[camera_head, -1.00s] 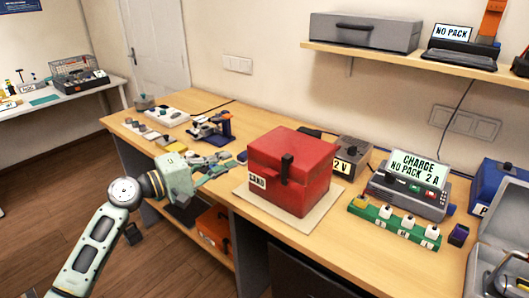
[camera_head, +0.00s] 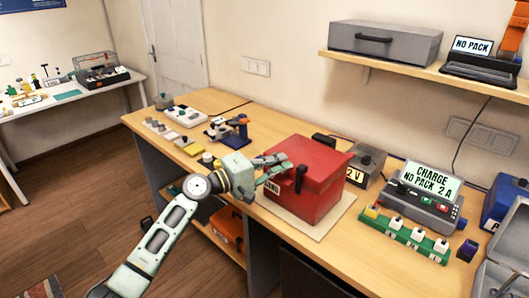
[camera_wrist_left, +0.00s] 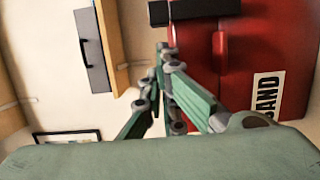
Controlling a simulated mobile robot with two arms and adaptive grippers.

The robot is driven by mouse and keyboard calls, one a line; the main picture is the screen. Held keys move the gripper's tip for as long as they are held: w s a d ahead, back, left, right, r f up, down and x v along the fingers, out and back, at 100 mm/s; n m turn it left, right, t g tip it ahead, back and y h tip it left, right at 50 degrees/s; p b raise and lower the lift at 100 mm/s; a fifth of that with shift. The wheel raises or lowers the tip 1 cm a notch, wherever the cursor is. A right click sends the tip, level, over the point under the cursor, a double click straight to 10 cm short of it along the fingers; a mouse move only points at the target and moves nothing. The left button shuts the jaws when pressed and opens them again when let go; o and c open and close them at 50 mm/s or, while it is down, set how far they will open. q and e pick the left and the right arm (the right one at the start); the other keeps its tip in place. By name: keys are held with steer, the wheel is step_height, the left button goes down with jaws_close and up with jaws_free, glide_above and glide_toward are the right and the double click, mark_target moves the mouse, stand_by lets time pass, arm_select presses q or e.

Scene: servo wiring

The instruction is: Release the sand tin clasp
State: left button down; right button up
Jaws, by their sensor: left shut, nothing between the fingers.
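The red sand tin (camera_head: 322,205) stands on a pale mat on the workbench, its lid down. It also shows in the right half of the left wrist view (camera_wrist_left: 285,45), with its SAND label. The black clasp (camera_head: 300,179) lies against the tin's front at the lid edge; it shows dark at the top of the left wrist view (camera_wrist_left: 205,9). My left gripper (camera_head: 283,165) is shut and empty, just left of the clasp. In the left wrist view its fingertips (camera_wrist_left: 165,48) are below the clasp in the picture; contact cannot be told. My right gripper is out of view.
A charger (camera_head: 422,202) and a green block strip (camera_head: 405,233) stand right of the tin. A small blue-and-white device (camera_head: 230,128) stands behind-left. An orange case (camera_head: 228,226) sits on the lower shelf.

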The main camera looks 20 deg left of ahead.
mark_target(287, 182)
arm_select(q)
steer(key=shift+s+d+r, duration=0.15)
steer(key=shift+s+d, duration=0.2)
steer(key=shift+d, duration=0.15)
steer(key=shift+w, duration=0.1)
steer(key=shift+s+d+p, duration=0.25)
steer(key=shift+d+p, duration=0.15)
steer(key=shift+d, duration=0.25)
steer(key=shift+s+d+p, duration=0.25)
steer(key=shift+d+p, duration=0.15)
steer(key=shift+d, duration=0.3)
steer(key=shift+w, duration=0.1)
